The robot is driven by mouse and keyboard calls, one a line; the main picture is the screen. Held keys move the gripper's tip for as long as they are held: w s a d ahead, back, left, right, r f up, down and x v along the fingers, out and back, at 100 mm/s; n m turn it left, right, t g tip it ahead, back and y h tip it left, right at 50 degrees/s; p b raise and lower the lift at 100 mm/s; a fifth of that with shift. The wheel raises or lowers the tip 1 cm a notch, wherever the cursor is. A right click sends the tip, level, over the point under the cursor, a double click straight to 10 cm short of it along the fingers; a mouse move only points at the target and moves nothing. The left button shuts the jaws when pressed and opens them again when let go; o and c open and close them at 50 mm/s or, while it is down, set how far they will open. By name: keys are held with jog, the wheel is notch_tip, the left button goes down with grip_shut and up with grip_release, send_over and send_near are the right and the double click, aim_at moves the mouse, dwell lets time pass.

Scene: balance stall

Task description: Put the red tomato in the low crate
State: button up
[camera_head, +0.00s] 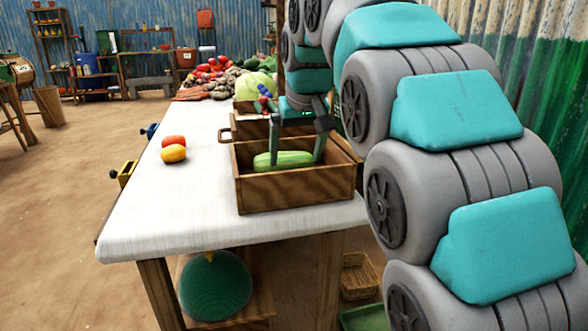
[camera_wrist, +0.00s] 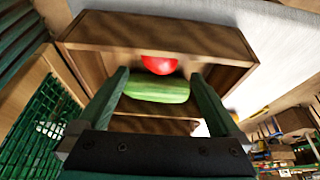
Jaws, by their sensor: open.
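A wooden crate (camera_head: 296,190) stands on the white table, with a long green vegetable (camera_head: 284,160) inside. My gripper (camera_head: 291,157) is open, its fingers reaching down into this crate near the vegetable's two ends. In the wrist view, a round red tomato-like thing (camera_wrist: 159,64) lies in the crate between the green vegetable (camera_wrist: 157,90) and the crate wall (camera_wrist: 150,32). The front wall hides it in the head view. Another red tomato (camera_head: 173,141) lies on the table, left of the crate, behind a yellow-orange one (camera_head: 173,154). Contact between fingers and contents is unclear.
A second wooden box (camera_head: 250,129) stands just behind the crate. Piled produce (camera_head: 215,80) and a large pale green vegetable (camera_head: 255,86) lie farther back. The table's front left (camera_head: 160,215) is clear. A green ball-like thing (camera_head: 215,285) sits below the table.

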jog(key=shift+v, duration=2.3)
jog(key=s+d+f+m+g+h, duration=0.1)
jog(key=s+d+f+m+g, duration=0.15)
jog(key=s+d+f, duration=1.05)
jog(key=s+d+f+g, duration=0.1)
jog(key=s+f+g, duration=0.1)
jog(key=s+f, duration=0.7)
jog(key=s+d+f+g, duration=0.1)
jog(key=s+f, duration=0.8)
jog(key=s, duration=0.5)
jog(key=shift+d+m+g, duration=0.35)
jog(key=shift+d+m, duration=0.05)
jog(key=shift+m, duration=0.05)
